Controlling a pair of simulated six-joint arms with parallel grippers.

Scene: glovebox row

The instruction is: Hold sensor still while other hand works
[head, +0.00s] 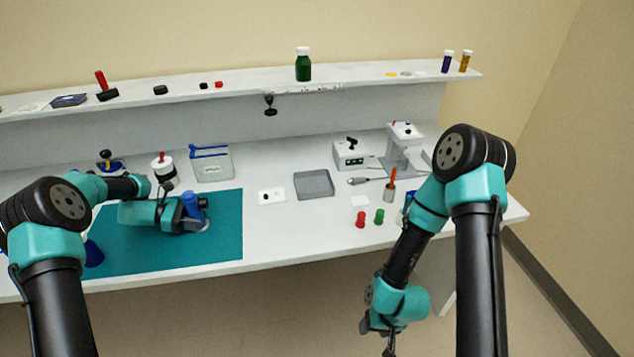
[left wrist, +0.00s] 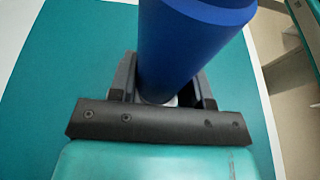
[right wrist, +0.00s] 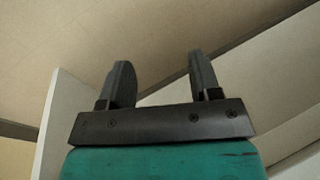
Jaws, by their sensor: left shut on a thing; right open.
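A blue cylinder, which appears to be the sensor (head: 194,204), stands over the teal mat (head: 222,255). It also shows large in the left wrist view (left wrist: 190,45), upright between the jaws. My left gripper (head: 190,222) is shut on its lower part; the fingers (left wrist: 165,92) flank it on both sides. Whether its base touches the mat is hidden. My right gripper (head: 384,332) hangs low in front of the bench, far from the sensor. In the right wrist view its fingers (right wrist: 160,82) are apart with nothing between them.
A grey tray (head: 314,184), a white plate (head: 271,196), a red cap (head: 360,219) and a green cap (head: 379,216) lie right of the mat. A zip bag (head: 212,165) stands behind it. Another blue object (head: 93,253) is at the mat's left.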

